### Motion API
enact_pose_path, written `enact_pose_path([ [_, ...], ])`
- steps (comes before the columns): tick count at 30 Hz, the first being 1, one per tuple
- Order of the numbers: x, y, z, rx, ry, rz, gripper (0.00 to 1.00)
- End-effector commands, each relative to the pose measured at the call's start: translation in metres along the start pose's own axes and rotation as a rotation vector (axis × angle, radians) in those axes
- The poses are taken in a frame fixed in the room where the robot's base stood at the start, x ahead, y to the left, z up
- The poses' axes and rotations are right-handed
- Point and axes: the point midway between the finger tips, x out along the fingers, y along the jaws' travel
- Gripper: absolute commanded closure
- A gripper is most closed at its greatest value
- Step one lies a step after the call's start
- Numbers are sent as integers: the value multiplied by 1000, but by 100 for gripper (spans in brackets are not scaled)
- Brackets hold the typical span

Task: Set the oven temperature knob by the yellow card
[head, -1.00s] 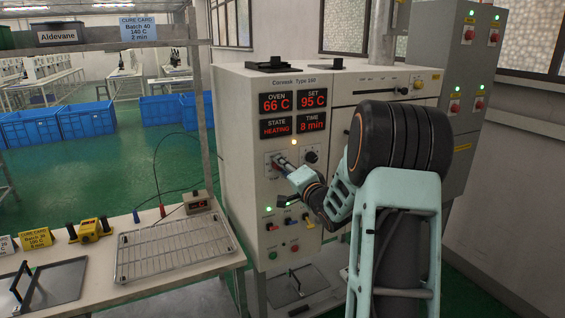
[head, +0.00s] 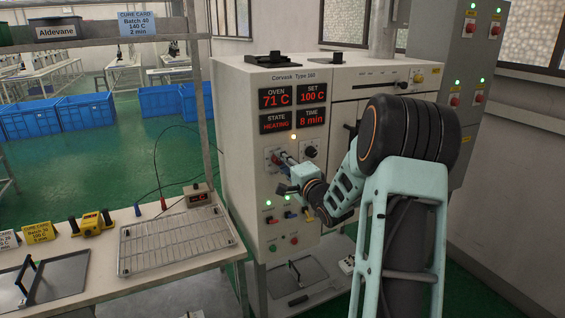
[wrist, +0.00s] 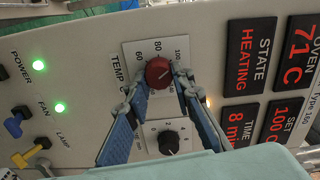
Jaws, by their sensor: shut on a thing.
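The red temperature knob (wrist: 158,71) sits on its TEMP dial plate (wrist: 128,58) in the wrist view. My gripper (wrist: 159,82) is shut on this knob, with one finger at each side. In the head view my gripper (head: 281,161) reaches the oven's front (head: 240,130), and its fingers mostly hide the knob. The SET display (head: 312,94) reads 100 C. The OVEN display (head: 274,97) reads 71 C and the state display (head: 274,122) reads HEATING. The yellow card (head: 39,232) stands on the bench at left; its print is too small to read surely.
A black time knob (wrist: 168,142) is beside the temperature knob; the TIME display (head: 311,117) reads 8 min. Coloured switches (wrist: 25,155) lie below. A blue-white cure card (head: 137,24) reads 140 C. A wire rack (head: 180,241) and yellow device (head: 92,223) are on the bench.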

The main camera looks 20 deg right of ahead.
Motion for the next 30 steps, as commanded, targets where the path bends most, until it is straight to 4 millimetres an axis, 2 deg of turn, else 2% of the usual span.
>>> enact_pose_path([
  [1,0,1,1,0,-1,1,100],
  [2,0,1,1,0,-2,1,77],
  [6,0,1,1,-1,-1,1,62],
  [15,-1,0,0,-1,0,1,61],
  [19,-10,1,0,-1,0,3,61],
  [23,-32,1,-1,-1,2,3,61],
  [30,-84,0,-1,-2,2,2,61],
])
